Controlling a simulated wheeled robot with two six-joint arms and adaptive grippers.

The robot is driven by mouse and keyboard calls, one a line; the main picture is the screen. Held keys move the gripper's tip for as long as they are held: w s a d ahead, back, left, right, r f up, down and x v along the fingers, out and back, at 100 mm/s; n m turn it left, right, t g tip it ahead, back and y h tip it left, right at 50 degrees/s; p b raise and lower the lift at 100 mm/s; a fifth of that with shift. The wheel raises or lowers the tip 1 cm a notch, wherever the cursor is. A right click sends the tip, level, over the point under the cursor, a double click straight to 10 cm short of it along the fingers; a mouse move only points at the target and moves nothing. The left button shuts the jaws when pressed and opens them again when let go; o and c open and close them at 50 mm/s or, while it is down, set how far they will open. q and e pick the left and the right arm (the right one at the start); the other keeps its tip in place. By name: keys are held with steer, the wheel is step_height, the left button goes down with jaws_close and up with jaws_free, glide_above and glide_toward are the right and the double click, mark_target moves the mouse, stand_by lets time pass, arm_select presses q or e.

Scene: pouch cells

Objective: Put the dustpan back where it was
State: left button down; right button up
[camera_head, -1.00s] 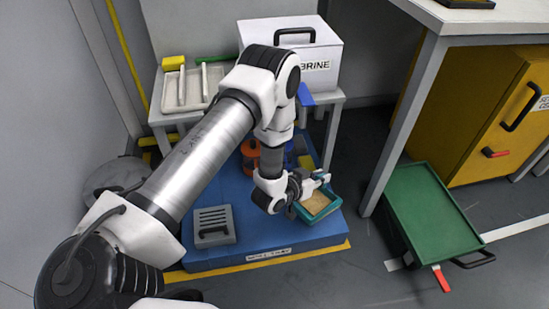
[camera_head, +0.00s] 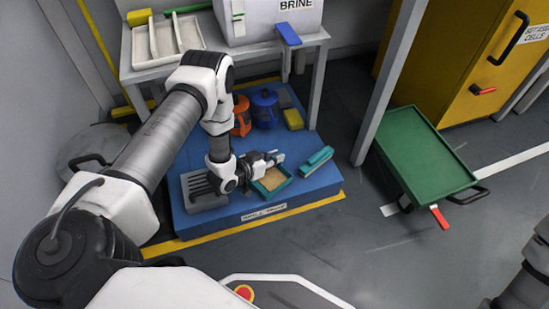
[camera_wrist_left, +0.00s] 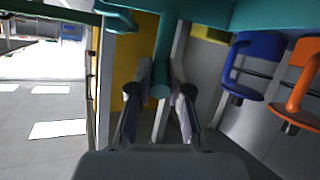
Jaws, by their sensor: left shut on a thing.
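My right gripper is out of view.
An orange jug (camera_head: 241,117), a blue jug (camera_head: 264,108) and a yellow block (camera_head: 293,119) stand behind the gripper. A grey slotted box (camera_head: 203,203) is left. A white table (camera_head: 318,42) stands behind. A green cart (camera_head: 425,150) is right.

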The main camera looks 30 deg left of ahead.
arm_select(q)
steer(key=c, duration=1.1)
jaws_free()
steer(key=shift+f, duration=0.1)
steer(key=shift+r, duration=0.25)
steer(key=p+v, duration=0.6)
steer(key=v, duration=0.5)
steer(key=s+d+f+g+y, duration=0.1)
steer(key=s+d+g+y, duration=0.1)
steer(key=s+d+g, duration=0.55)
steer(key=s+r+n+g+y, duration=0.1)
steer(key=s+g, duration=0.1)
steer(key=s, duration=0.4)
steer(key=s+d+r+g+y, duration=0.1)
steer(key=s+r+g, duration=0.1)
steer(key=s, duration=0.5)
steer(key=shift+r+n+g, duration=0.3)
steer(key=shift+n+g, duration=0.1)
steer(key=shift+g, duration=0.35)
steer(key=shift+p, duration=0.3)
